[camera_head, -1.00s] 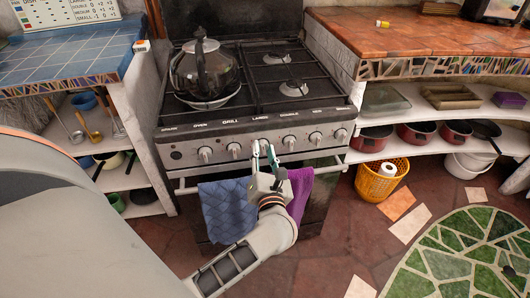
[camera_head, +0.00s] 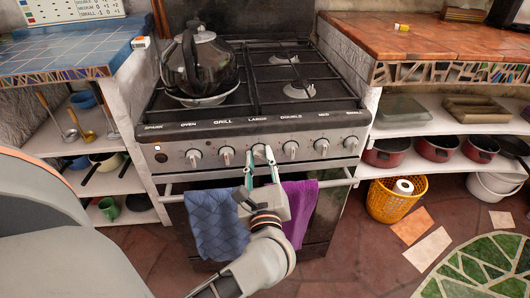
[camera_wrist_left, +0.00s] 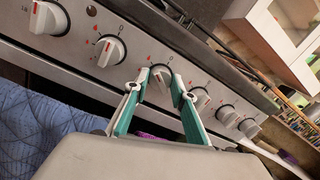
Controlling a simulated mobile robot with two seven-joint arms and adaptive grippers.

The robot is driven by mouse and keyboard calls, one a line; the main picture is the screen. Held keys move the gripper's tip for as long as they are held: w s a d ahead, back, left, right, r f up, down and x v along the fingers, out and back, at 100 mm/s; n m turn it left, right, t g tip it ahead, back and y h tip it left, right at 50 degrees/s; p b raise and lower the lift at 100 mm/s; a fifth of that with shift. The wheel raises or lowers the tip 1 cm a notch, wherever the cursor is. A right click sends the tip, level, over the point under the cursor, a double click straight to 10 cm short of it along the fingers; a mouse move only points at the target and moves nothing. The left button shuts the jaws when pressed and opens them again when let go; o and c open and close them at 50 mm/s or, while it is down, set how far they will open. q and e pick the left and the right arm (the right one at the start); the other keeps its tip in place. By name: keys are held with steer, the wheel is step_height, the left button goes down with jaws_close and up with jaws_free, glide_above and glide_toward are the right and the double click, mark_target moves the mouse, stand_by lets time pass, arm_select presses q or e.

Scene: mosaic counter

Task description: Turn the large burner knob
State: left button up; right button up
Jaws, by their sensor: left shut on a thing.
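The large burner knob (camera_head: 259,151) is the white knob under the "LARGE" label on the stove's front panel. In the wrist view this knob (camera_wrist_left: 161,75) sits between the two fingertips. My left gripper (camera_head: 260,160) has its green and white fingers shut on the knob's sides; the fingers also show in the wrist view (camera_wrist_left: 160,80). The fingers hide part of the knob in the head view, so its exact angle is hard to tell. My right gripper is not in view.
Other knobs stand close by, the grill knob (camera_head: 226,156) to the left and the double knob (camera_head: 291,149) to the right. A blue towel (camera_head: 216,220) and a purple towel (camera_head: 299,212) hang below on the oven rail. A kettle (camera_head: 200,68) stands on the hob.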

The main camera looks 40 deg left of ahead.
arm_select(q)
steer(key=shift+n+b, duration=0.35)
steer(key=shift+n, duration=0.35)
steer(key=o, duration=1.1)
steer(key=shift+s+d, duration=0.1)
steer(key=v, duration=1.2)
jaws_close()
